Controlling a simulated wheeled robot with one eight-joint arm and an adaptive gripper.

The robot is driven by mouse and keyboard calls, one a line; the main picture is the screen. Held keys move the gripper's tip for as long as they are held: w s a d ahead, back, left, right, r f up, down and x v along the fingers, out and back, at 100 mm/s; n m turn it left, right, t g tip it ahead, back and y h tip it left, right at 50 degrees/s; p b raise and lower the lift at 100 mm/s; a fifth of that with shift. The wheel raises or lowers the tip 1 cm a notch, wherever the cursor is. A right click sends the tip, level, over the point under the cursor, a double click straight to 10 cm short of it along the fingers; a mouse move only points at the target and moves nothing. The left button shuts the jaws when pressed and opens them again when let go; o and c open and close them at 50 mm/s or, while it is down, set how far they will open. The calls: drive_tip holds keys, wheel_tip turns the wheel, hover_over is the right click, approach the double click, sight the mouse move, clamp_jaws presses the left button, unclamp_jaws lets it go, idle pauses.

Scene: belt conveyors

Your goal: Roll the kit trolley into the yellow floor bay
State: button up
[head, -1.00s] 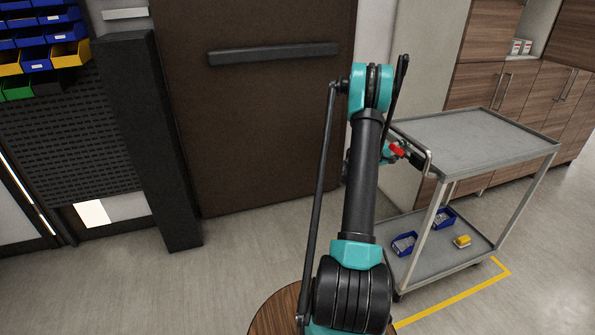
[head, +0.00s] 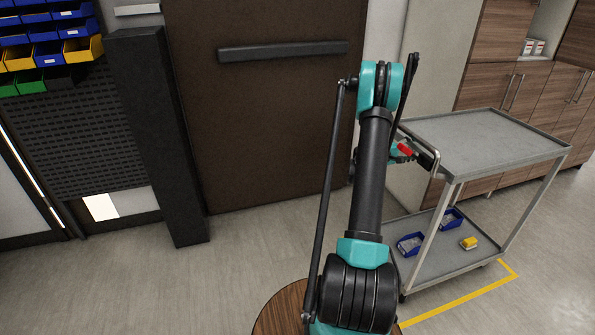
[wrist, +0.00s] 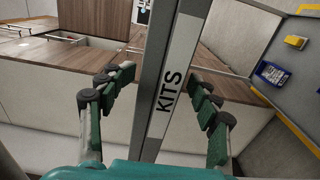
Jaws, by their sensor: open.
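The kit trolley (head: 490,140) is a grey two-shelf cart with a bent tube handle (head: 437,158) at its left end. A yellow floor line with a corner marks the bay (head: 465,304). The line runs along the trolley's near side and turns at its right; the other bay edges are hidden. My gripper (head: 426,157) is at the handle end, partly hidden by my arm. In the wrist view my gripper (wrist: 160,92) is open, its fingers on either side of a grey trolley bar labelled KITS (wrist: 172,90). I cannot tell whether they touch it.
The lower shelf carries two blue bins (head: 410,243) and a yellow item (head: 468,243). Wooden cabinets (head: 515,88) stand behind the trolley. A dark brown panel (head: 270,120) and a black post (head: 160,140) are at left. The floor at right front is clear.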

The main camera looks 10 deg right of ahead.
drive_tip(key=s+a+r+y, duration=0.1)
drive_tip(key=s+a+y, duration=0.1)
drive_tip(key=a, duration=0.8)
drive_tip(key=s+a+r+y, duration=0.1)
drive_tip(key=s+a+y, duration=0.15)
drive_tip(key=a, duration=0.65)
drive_tip(key=s+a+f+t+y, duration=0.1)
drive_tip(key=s+a+y, duration=0.5)
drive_tip(key=s+a, duration=0.6)
drive_tip(key=s+a+f+m+t+y, duration=0.1)
drive_tip(key=s+a+f+y, duration=0.2)
drive_tip(key=s+a+y, duration=0.4)
drive_tip(key=s+a, duration=0.2)
drive_tip(key=a, duration=0.4)
drive_tip(key=s+a, duration=0.3)
drive_tip(key=a, duration=0.4)
drive_tip(key=shift+s+a+f+t, duration=0.25)
drive_tip(key=shift+a+f+t, duration=0.05)
drive_tip(key=shift+y, duration=0.25)
